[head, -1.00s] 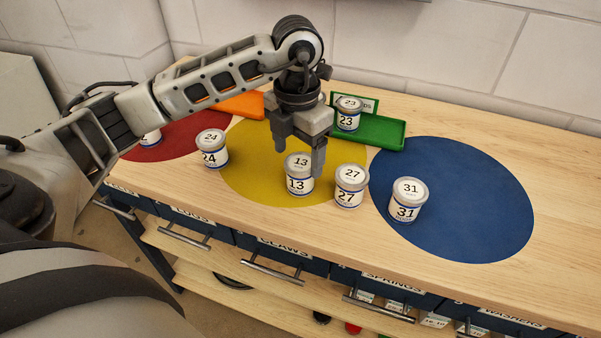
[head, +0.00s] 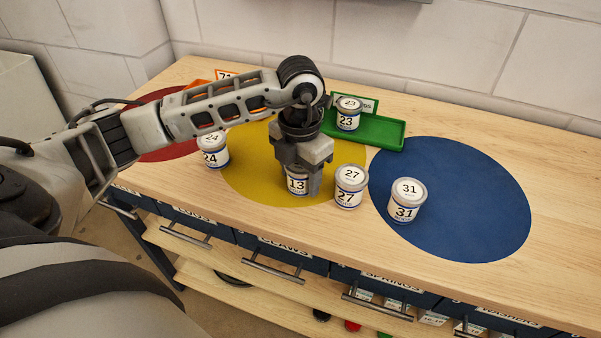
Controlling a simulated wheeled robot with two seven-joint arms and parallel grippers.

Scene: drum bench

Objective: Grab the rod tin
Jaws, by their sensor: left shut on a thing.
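A white tin marked 13 (head: 297,187) stands on the yellow disc (head: 248,178). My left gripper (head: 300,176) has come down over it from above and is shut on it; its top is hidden. Tins marked 24 (head: 214,155), 27 (head: 350,188) and 31 (head: 407,203) stand on the bench, and a tin marked 23 (head: 348,117) stands in the green tray (head: 385,133). The tray's sign is partly hidden and ends in "DS". The small print naming each tin's contents is too small to read. My right gripper is not in view.
Tin 27 stands close to the right of my left gripper. The blue disc (head: 465,205) is mostly bare, with tin 31 at its left edge. A red disc (head: 160,150) lies at left, partly behind my arm. Drawers (head: 280,252) line the bench front.

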